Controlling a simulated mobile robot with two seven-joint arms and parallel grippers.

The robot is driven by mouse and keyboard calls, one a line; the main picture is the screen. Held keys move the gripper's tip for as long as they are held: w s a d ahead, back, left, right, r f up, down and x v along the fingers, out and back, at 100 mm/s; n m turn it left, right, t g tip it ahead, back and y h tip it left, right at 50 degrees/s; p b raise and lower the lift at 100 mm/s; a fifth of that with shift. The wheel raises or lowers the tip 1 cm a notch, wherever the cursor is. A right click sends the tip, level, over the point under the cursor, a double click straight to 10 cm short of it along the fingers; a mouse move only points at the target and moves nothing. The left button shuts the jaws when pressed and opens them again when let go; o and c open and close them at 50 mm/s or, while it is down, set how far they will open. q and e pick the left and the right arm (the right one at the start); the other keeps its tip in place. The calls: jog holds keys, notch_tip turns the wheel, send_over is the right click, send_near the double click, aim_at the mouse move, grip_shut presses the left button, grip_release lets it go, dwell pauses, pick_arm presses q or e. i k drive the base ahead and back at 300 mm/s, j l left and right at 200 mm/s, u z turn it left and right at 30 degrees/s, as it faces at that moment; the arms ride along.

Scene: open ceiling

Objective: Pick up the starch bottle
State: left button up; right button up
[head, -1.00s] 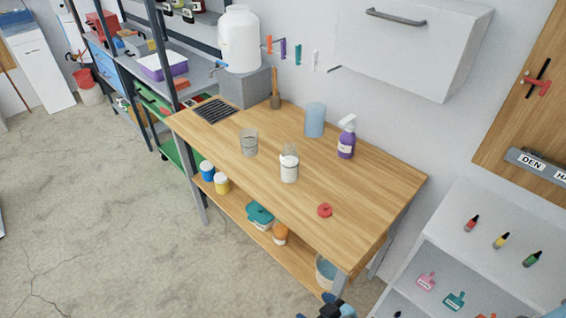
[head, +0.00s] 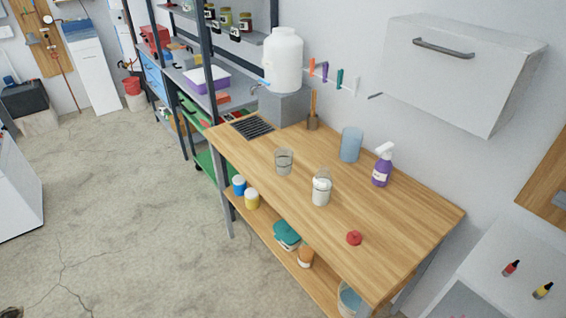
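A clear bottle with white contents (head: 321,191) stands upright on the wooden workbench (head: 290,205). A purple spray bottle (head: 381,171) with a white trigger head and a pale label stands upright further back, near the wall. No label is readable, so I cannot tell which of the two is the starch bottle. Neither of my grippers is in view now, and nothing touches either bottle.
An empty-looking glass (head: 284,163), a blue cylinder (head: 350,145) and a red lid (head: 354,238) are on the benchtop. A white water tank (head: 284,60) stands at its far end. A wall cabinet (head: 455,70) hangs at right. Floor (head: 120,220) at left is clear.

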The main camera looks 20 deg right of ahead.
aim_at(323, 182)
jog(key=i+j+z, duration=0.1)
jog(key=j, duration=0.25)
jog(key=i+j+z, duration=0.15)
jog(key=j, duration=0.2)
jog(key=i+j+z, duration=0.1)
jog(key=j, duration=0.25)
jog(key=i+j+z, duration=0.15)
jog(key=j, duration=0.2)
jog(key=i+z, duration=0.1)
jog(key=i, duration=0.35)
